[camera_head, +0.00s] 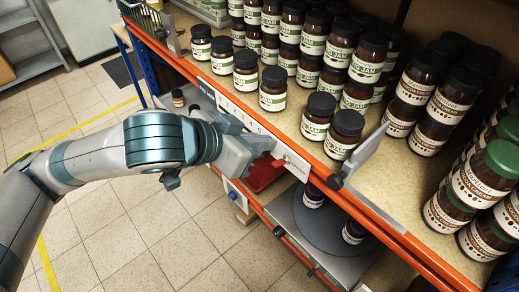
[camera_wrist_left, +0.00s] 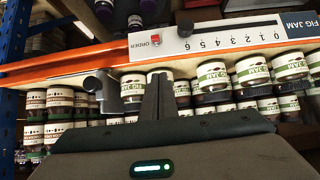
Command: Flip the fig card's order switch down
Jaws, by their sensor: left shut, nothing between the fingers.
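The fig card (camera_head: 296,166) is a long white strip on the orange shelf edge, with numbers along it. In the left wrist view the card (camera_wrist_left: 215,38) appears upside down and reads FIG JAM and ORDER. Its small red order switch (camera_head: 279,162) is at the right end in the head view. The switch (camera_wrist_left: 155,40) also shows in the left wrist view; whether it is up or down is unclear. My left gripper (camera_head: 268,144) is shut and empty, close in front of the switch end. Its fingers (camera_wrist_left: 159,82) appear apart from the switch. My right gripper is not in view.
Green-labelled jam jars (camera_head: 272,90) stand on the shelf behind the card. A grey divider (camera_head: 362,152) with a black clamp stands right of it. A red tray (camera_head: 264,174) and a grey turntable (camera_head: 320,222) are below. The tiled floor at left is free.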

